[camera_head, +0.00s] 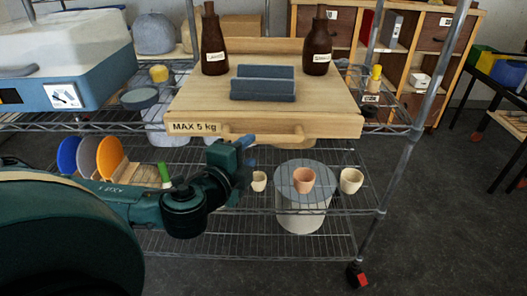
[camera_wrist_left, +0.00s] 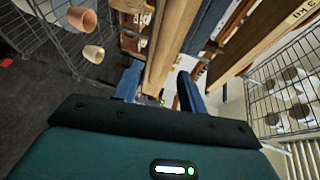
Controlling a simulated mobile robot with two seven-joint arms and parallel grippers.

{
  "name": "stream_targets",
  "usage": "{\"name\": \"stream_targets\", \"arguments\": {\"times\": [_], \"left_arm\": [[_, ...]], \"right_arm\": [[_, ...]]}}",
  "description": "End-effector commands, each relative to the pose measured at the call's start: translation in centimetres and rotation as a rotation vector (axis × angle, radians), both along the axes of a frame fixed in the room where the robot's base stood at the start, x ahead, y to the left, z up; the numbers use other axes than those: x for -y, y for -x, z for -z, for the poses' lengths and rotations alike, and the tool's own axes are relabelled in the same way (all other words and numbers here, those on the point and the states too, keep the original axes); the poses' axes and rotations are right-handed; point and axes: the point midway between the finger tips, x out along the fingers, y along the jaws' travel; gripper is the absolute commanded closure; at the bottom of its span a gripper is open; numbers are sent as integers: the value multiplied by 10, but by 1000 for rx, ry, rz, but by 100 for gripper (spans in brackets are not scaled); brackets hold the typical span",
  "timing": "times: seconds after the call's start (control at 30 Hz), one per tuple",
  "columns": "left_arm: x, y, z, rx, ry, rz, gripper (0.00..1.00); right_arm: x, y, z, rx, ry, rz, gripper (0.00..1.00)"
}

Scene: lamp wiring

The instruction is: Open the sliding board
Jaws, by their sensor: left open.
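The sliding board (camera_head: 335,106) is a light wooden board on the wire rack, with "MAX 5 kg" on its front edge. A wooden bar handle (camera_head: 283,138) runs along that front. My left gripper (camera_head: 246,145) is at the handle's left part, just below the board's front edge. In the left wrist view its two blue fingers (camera_wrist_left: 160,88) are apart, and the wooden handle bar (camera_wrist_left: 172,45) runs up between them. I cannot tell whether either finger touches the bar. My right gripper is in neither view.
Two brown bottles (camera_head: 214,45) (camera_head: 317,42) and a blue-grey folded block (camera_head: 263,84) stand on the board. Small cups (camera_head: 351,181) and a grey-lidded drum (camera_head: 300,217) are on the shelf below. Coloured discs (camera_head: 110,156) stand at left. The floor at right is clear.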

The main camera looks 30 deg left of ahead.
Motion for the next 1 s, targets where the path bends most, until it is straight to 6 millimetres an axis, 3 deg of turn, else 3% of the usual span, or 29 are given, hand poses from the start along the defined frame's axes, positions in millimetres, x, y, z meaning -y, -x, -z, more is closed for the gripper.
{"name": "stream_targets", "arguments": {"times": [0.03,0.17,0.43,0.87,1.0], "left_arm": [[0,-5,7,7,-1,1,59],[-5,-30,8,6,3,-1,59],[-11,-71,13,1,2,1,59],[-12,-81,15,-1,1,2,59],[-12,-81,15,-1,1,2,68]], "right_arm": [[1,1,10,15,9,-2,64],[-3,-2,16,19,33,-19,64],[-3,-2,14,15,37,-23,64],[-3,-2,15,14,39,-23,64],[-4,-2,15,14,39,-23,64]]}}
